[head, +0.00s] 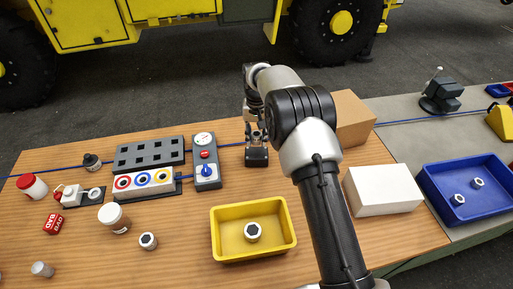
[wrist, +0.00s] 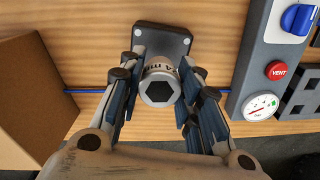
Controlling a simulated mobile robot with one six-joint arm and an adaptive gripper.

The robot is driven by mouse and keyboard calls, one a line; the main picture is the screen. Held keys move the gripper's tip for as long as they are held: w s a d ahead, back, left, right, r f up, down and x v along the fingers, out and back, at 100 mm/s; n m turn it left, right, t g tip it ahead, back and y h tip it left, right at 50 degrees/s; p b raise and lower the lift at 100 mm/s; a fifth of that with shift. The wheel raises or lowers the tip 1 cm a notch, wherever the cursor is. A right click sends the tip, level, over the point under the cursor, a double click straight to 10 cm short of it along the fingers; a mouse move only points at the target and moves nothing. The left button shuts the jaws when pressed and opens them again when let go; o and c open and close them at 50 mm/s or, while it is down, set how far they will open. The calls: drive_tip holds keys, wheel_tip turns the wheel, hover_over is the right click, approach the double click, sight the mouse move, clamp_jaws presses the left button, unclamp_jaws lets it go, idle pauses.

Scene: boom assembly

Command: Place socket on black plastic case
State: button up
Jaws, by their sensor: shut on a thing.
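My gripper (head: 256,137) points down over the wooden table, left of the cardboard box. In the wrist view, my gripper (wrist: 160,92) is shut on a pale round socket (wrist: 160,85) with a dark hexagonal opening and a printed band. A small dark plate (wrist: 162,38) with corner holes shows just beyond the socket; I cannot tell whether they touch. It also shows as a dark block (head: 257,158) under my gripper in the head view. A black case-like rack with square recesses (head: 150,143) lies to the left. Other sockets sit in the yellow tray (head: 227,252) and on the table (head: 148,241).
A grey control box (head: 207,172) with a gauge, red button and blue knob stands close left of my gripper. A cardboard box (head: 354,117) and a white box (head: 382,189) stand right. A blue tray (head: 450,208) holds sockets. Bottles and small items crowd the left.

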sight(257, 153)
wheel_tip(257, 153, down, 5)
drive_tip(key=shift+f+b, duration=0.15)
drive_tip(key=shift+b, duration=0.4)
drive_tip(key=shift+f, duration=0.15)
drive_tip(key=o, duration=1.1)
